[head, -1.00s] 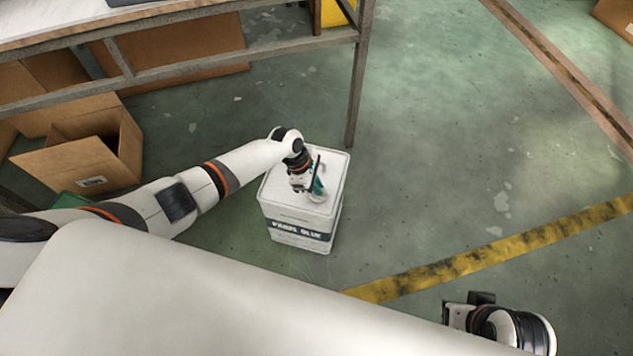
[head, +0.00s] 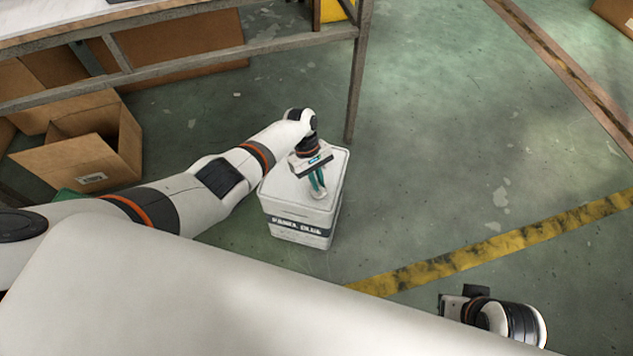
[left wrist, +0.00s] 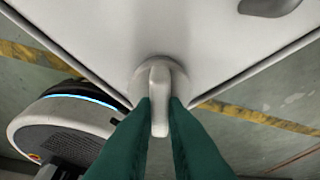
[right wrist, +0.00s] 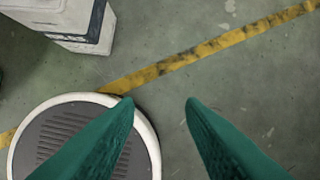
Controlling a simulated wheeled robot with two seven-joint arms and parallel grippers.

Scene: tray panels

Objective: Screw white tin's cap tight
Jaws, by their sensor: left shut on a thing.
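The white tin (head: 300,205) stands upright on the floor, with a dark label band reading "PANEL GLUE" on its front side. Its round pale cap (left wrist: 173,70) sits at a corner of the tin's top and has a raised grip bar. My left gripper (head: 318,192) is over the cap; in the left wrist view its two green fingers (left wrist: 160,105) are shut on the bar, one on each side. The cap's threads are hidden. My right gripper (right wrist: 158,102) is open and empty above the floor; the tin's corner (right wrist: 92,30) shows at its upper left.
A workbench (head: 356,75) stands behind the tin, its leg close to the tin's far side. An open cardboard box (head: 85,150) is at the left. A yellow floor line (head: 480,250) runs right of the tin.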

